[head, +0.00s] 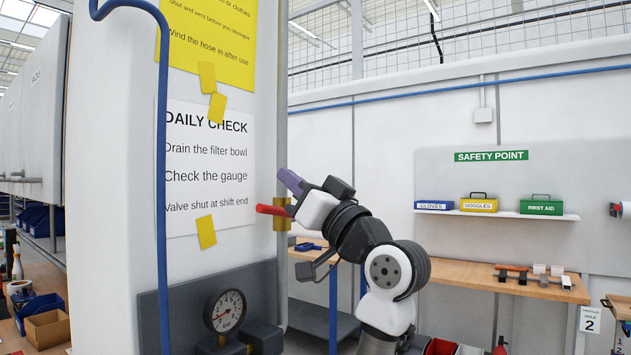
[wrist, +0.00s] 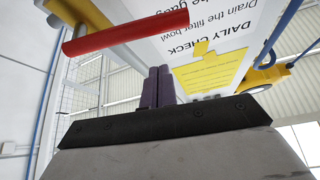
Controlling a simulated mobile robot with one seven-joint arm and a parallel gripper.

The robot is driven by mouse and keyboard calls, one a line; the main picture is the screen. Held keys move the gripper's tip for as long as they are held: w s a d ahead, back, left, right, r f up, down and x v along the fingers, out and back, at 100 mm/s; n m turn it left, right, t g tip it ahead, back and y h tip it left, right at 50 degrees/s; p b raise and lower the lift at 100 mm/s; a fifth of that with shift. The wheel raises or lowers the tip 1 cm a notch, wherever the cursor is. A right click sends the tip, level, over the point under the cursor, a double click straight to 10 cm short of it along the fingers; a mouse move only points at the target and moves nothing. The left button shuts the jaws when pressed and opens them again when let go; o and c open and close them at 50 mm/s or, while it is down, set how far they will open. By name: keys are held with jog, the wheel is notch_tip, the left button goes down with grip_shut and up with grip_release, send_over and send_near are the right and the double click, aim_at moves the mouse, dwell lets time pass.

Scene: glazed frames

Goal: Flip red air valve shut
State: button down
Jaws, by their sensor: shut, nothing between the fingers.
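The red valve handle (head: 272,209) is a short red bar at the right edge of the white column, level with the lower part of the daily check notice. It also shows in the wrist view as a red bar (wrist: 125,32) at the upper left, beside a pale stem and a yellow body (wrist: 78,12). My gripper (head: 289,181) has purple fingers, shut and empty, just above the handle in the head view. In the wrist view the fingers (wrist: 158,87) stand below and right of the bar, with a visible gap in the picture. Depth between them is unclear.
The white column (head: 120,250) carries paper notices and a blue hose (head: 162,150). A pressure gauge (head: 225,311) sits low on it. A yellow fitting (wrist: 262,76) shows right in the wrist view. A wooden bench (head: 450,272) stands behind my arm.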

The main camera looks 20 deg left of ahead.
aim_at(288, 216)
jog(key=shift+s+a+f+p, duration=0.1)
jog(key=shift+a+f+p, duration=0.1)
jog(key=shift+f, duration=0.75)
jog(key=shift+s+a+f+p, duration=0.1)
jog(key=shift+f+p, duration=0.05)
jog(key=shift+f, duration=0.8)
jog(key=shift+f, duration=0.1)
jog(key=f+n+g+b, duration=0.1)
jog(key=n+b, duration=0.1)
jog(key=b, duration=0.1)
jog(key=shift+s+f, duration=0.1)
jog(key=shift+s, duration=0.05)
jog(key=shift+a, duration=0.1)
